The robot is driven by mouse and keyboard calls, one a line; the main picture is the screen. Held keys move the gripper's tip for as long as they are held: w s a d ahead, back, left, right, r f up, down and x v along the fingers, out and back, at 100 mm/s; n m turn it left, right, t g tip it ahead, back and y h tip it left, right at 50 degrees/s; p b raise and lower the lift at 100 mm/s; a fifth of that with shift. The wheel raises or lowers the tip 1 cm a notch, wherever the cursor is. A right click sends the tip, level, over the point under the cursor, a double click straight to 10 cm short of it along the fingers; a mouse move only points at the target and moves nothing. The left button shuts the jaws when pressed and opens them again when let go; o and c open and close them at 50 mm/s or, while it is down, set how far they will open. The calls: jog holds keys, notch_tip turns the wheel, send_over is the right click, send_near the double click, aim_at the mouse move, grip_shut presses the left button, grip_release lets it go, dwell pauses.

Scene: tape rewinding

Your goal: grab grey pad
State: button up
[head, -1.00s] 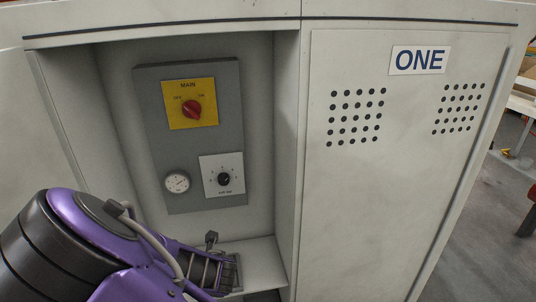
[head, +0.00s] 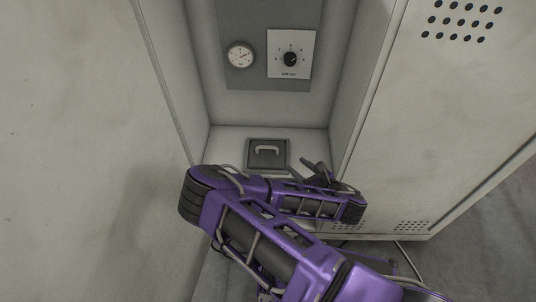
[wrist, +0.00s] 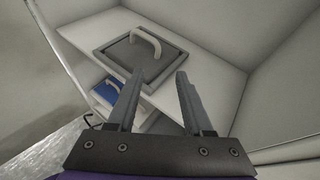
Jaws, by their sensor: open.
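The grey pad (head: 267,161) is a dark grey square plate with a pale arched handle. It lies flat on the white shelf of the cabinet recess, beyond my arm in the head view. It also shows in the wrist view (wrist: 118,50), with its handle (wrist: 147,42) on top toward the right. My gripper (wrist: 160,73) is open with nothing between its fingers. In the wrist view the fingers point toward the pad's near right edge, and the handle is outside them. In the head view my gripper (head: 320,174) is right of the pad, partly hidden by my arm.
A blue pad (wrist: 107,91) with a pale handle sits on a lower shelf. The shelf (wrist: 212,78) right of the grey pad is bare. Recess walls stand close on both sides. A gauge (head: 240,56) and a knob panel (head: 290,54) are on the back wall.

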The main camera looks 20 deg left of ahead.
aim_at(278, 151)
jog(key=x, duration=0.6)
jog(key=shift+w+a+f+b, duration=0.1)
jog(key=shift+w+b, duration=0.1)
jog(key=shift+b, duration=0.1)
jog(key=shift+a+b+x, duration=0.2)
jog(key=shift+b+x, duration=0.15)
jog(key=shift+x, duration=2.25)
jog(key=shift+s, duration=0.2)
grip_shut()
